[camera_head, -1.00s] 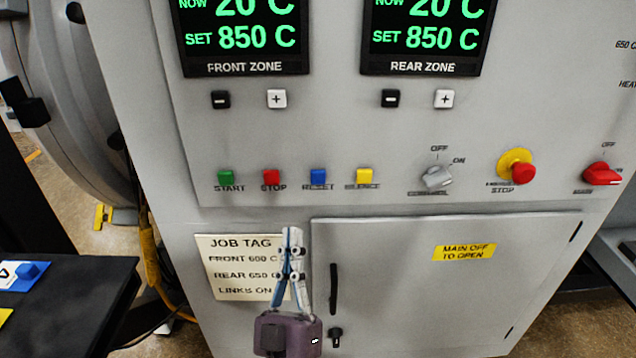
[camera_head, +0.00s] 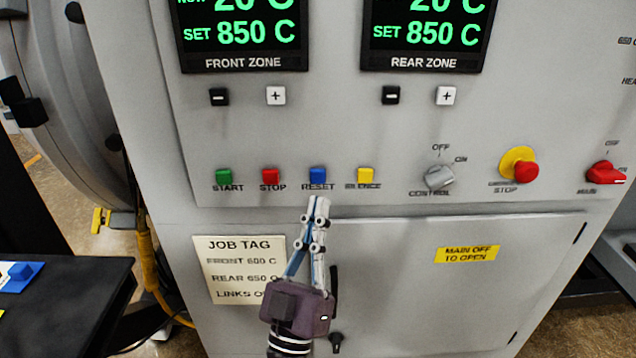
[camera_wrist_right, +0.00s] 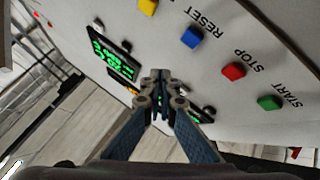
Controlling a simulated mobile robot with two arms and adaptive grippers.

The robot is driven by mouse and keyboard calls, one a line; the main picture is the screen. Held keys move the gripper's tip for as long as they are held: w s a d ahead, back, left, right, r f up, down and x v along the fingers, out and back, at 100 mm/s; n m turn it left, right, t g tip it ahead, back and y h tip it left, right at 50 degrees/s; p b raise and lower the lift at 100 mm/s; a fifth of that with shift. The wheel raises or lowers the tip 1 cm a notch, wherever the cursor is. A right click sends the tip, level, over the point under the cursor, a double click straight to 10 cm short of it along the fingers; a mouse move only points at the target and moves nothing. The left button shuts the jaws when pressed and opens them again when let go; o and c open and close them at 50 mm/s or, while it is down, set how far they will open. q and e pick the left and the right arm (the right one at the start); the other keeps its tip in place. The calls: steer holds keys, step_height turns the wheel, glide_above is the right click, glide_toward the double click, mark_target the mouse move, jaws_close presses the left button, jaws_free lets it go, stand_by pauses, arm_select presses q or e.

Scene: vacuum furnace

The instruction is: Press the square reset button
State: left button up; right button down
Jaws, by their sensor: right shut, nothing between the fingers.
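The square blue reset button (camera_head: 318,175) sits on the grey panel with the word RESET under it. It also shows in the right wrist view (camera_wrist_right: 192,37). My right gripper (camera_head: 319,203) is shut and empty, with its fingertips just below the RESET label in the head view. In the right wrist view the closed fingertips (camera_wrist_right: 160,76) are apart from the blue button, which lies up and to the right of them. I cannot tell how far the tips are from the panel. My left gripper is not in view.
The red stop button (camera_head: 270,175) and green start button (camera_head: 224,176) are left of reset; the yellow silence button (camera_head: 366,175) is right. A control knob (camera_head: 439,178) and red emergency stop (camera_head: 525,172) are further right. A job tag (camera_head: 238,268) is below.

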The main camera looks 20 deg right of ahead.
mark_target(318, 176)
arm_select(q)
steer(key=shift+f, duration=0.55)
arm_select(e)
steer(key=shift+w+d, duration=0.25)
steer(key=shift+w, duration=0.6)
steer(key=shift+w+d, duration=0.25)
steer(key=shift+w, duration=0.6)
steer(key=shift+w+d, duration=0.25)
steer(key=shift+w, duration=0.6)
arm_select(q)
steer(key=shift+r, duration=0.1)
arm_select(e)
steer(key=shift+w, duration=0.1)
steer(key=shift+w+d, duration=0.1)
steer(key=shift+w, duration=0.15)
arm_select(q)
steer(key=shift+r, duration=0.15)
